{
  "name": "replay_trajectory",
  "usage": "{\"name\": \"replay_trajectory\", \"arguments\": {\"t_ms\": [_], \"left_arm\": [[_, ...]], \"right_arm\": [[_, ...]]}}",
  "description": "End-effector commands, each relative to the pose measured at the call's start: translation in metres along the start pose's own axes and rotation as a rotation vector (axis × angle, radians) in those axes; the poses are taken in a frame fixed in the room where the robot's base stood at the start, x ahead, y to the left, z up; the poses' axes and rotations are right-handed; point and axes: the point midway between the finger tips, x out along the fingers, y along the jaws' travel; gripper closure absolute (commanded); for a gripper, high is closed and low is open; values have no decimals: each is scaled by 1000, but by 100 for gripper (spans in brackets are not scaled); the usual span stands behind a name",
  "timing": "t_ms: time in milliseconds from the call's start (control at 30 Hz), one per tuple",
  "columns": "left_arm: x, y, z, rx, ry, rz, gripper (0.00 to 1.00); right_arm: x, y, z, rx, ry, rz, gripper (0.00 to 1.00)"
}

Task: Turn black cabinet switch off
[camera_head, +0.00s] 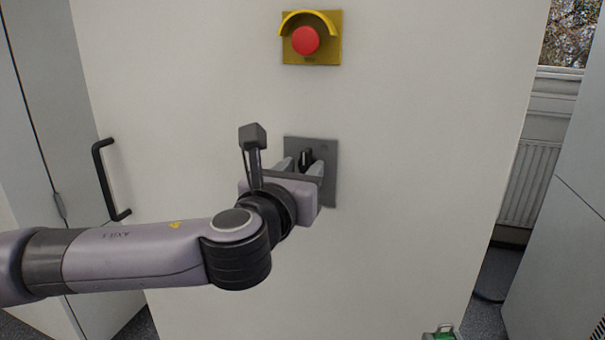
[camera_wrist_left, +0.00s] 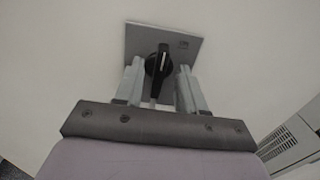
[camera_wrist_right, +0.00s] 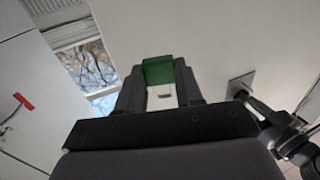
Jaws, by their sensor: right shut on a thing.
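The black switch knob (camera_head: 305,158) sits on a grey square plate (camera_head: 324,152) on the pale cabinet front. In the left wrist view the knob (camera_wrist_left: 158,60) stands nearly upright with a white mark on it. My left gripper (camera_head: 303,168) is open, with one finger on each side of the knob; in the left wrist view its fingers (camera_wrist_left: 160,85) show gaps to the knob. I cannot tell how deep they reach. My right gripper (camera_wrist_right: 161,88) is shut on a green and white object (camera_wrist_right: 158,72).
A red emergency button (camera_head: 305,40) on a yellow plate is above the switch. A black door handle (camera_head: 104,180) is at the left. A green object (camera_head: 440,333) shows at the bottom edge. A window and radiator (camera_head: 527,185) are at the right. The cabinet front around the switch is bare.

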Motion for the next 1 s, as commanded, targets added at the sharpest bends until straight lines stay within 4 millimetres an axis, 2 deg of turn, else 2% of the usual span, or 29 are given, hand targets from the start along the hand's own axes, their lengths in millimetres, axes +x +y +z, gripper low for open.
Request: {"name": "replay_trajectory", "arguments": {"t_ms": [200, 467, 533, 600, 1000], "left_arm": [[10, 0, 0, -1, 0, 1, 61], [11, 0, 0, 0, 0, 0, 61], [11, 0, 0, 0, 0, 0, 77], [11, 0, 0, 0, 0, 0, 100], [11, 1, -1, -36, 1, 1, 100]], "right_arm": [[0, 0, -3, 0, 1, 0, 86], [0, 0, -3, 0, 1, 0, 86], [0, 0, -3, 0, 1, 0, 86], [0, 0, -3, 0, 1, 0, 86], [0, 0, -2, 0, 1, 0, 86]]}}
